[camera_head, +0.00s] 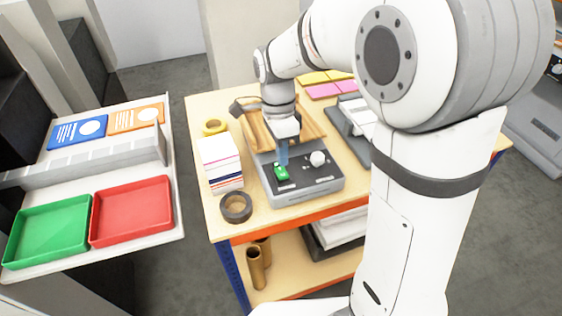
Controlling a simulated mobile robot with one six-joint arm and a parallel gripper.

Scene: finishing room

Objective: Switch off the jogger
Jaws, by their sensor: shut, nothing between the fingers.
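The jogger's grey control box (305,192) sits near the front edge of the wooden table, with a dark top panel. On the panel are a green rocker switch (281,173) at the left and a white round knob (318,158) at the right. A wooden tray (312,130) stands just behind the box. My gripper (283,160) points down with its fingertips at the far end of the green switch; it is shut and empty. I cannot tell whether the tips touch the switch, and part of the panel behind them is hidden.
A grey device (357,125) stands to the right. Green (48,232) and red (131,211) trays rest on a separate left table.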

